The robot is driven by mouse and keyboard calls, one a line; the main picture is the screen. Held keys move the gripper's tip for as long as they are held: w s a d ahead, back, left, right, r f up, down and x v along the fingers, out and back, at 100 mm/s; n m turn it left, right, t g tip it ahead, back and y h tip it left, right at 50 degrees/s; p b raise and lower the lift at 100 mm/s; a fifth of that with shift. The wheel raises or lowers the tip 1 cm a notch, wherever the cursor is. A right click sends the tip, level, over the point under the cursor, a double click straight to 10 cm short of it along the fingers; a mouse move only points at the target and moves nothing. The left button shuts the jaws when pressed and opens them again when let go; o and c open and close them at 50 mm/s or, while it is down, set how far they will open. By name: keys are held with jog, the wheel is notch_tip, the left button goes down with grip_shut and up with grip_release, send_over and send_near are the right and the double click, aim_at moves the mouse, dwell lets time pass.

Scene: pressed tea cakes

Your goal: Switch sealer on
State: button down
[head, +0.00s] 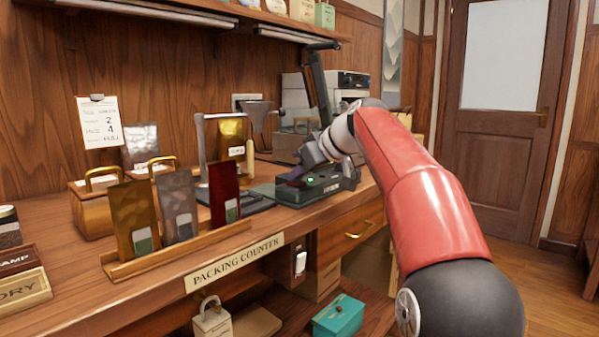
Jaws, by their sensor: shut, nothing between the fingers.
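The sealer (328,187) is a dark box on the packing counter, with its long dark arm raised upright behind my gripper. A small green light glows on its top. My gripper (292,177) is at the sealer, with its fingers low over the left part of its top. The fingers are shut with nothing visible between them. I cannot tell whether the fingertips touch the sealer. The switch itself cannot be made out, and my gripper and wrist cover part of the sealer's top and back.
A wooden rack (178,252) with several pouches stands to the left on the counter (62,292). A gold pouch (229,132) stands behind it. A grey machine (350,85) stands behind the sealer. A shelf (180,12) runs above. The drawer (345,236) below is shut.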

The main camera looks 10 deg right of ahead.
jog(key=shift+f, duration=0.1)
jog(key=shift+w+a+r+p, duration=0.25)
jog(key=shift+w+a+p, duration=0.25)
jog(key=shift+w+p, duration=0.2)
